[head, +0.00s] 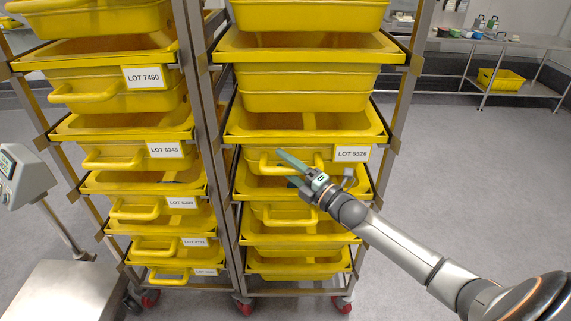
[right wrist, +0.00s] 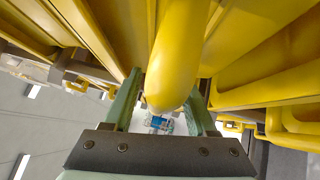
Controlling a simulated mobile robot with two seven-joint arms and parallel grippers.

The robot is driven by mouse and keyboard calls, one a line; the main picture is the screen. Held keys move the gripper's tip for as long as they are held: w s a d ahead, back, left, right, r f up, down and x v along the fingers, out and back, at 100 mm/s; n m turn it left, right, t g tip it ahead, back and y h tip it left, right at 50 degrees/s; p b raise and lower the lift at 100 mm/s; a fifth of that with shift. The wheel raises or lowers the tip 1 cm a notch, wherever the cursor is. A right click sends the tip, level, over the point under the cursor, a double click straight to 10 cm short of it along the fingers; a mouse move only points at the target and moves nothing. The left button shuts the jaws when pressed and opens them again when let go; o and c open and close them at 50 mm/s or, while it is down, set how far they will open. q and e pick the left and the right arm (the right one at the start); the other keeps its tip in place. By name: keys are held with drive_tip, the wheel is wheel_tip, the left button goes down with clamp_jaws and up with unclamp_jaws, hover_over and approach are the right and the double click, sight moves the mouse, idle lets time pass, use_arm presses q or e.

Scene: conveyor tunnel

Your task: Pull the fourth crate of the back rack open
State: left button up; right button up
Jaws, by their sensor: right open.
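Two steel racks of yellow crates stand side by side in the head view, their tops cut off. The crate labelled LOT 5526 (head: 240,122) is in the right rack, with its handle at the front. My right gripper (head: 285,166) is at this handle, fingers pointing left. In the right wrist view the yellow handle (right wrist: 172,65) lies between the two green fingers of the open gripper (right wrist: 163,90). I cannot tell whether a finger touches it. Which rack the task calls the back one is not shown. My left gripper is not in view.
The left rack's crates (head: 127,79) stand close by. A scale (head: 22,180) with a platform stands at far left. A steel table (head: 495,40) with a yellow bin (head: 502,80) below it is at the back right. The grey floor right of the racks is clear.

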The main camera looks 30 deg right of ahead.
clamp_jaws()
idle(0.5)
idle(1.0)
